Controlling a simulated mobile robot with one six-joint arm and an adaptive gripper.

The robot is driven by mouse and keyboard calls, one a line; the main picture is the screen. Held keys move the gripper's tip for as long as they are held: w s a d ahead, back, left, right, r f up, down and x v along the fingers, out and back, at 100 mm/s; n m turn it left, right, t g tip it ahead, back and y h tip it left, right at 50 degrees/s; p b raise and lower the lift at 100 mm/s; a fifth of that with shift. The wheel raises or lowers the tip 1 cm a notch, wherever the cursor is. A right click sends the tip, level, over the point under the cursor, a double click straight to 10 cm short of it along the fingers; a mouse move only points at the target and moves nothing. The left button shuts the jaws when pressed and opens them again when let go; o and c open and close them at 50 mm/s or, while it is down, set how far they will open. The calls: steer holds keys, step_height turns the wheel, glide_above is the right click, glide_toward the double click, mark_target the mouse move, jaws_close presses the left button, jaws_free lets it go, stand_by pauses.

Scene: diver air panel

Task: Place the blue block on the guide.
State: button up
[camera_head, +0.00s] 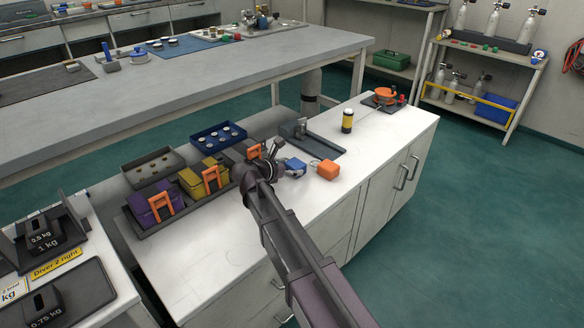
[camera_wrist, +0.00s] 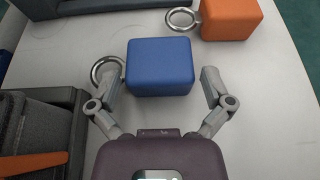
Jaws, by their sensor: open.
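The blue block (camera_head: 295,166) lies on the white counter, a metal ring at its left side in the wrist view (camera_wrist: 160,68). My gripper (camera_head: 278,164) is open just over the counter. In the wrist view its two fingers (camera_wrist: 160,82) stand on either side of the blue block, with small gaps and the ring by the left finger. A grey base plate with an upright fitting (camera_head: 318,142), which looks like the guide, sits behind the block. A grey edge, probably its own, shows at the top of the wrist view (camera_wrist: 100,8).
An orange block (camera_head: 327,169) with a ring lies close to the right of the blue one. A dark tray (camera_head: 178,213) with purple and yellow pouches stands left of my gripper. A black-and-yellow cylinder (camera_head: 347,121) stands farther back. The counter's right front is clear.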

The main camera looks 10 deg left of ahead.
steer(key=p+v, duration=0.4)
steer(key=v, duration=0.8)
steer(key=shift+r, duration=0.1)
steer(key=shift+s+d, duration=0.1)
stand_by(0.4)
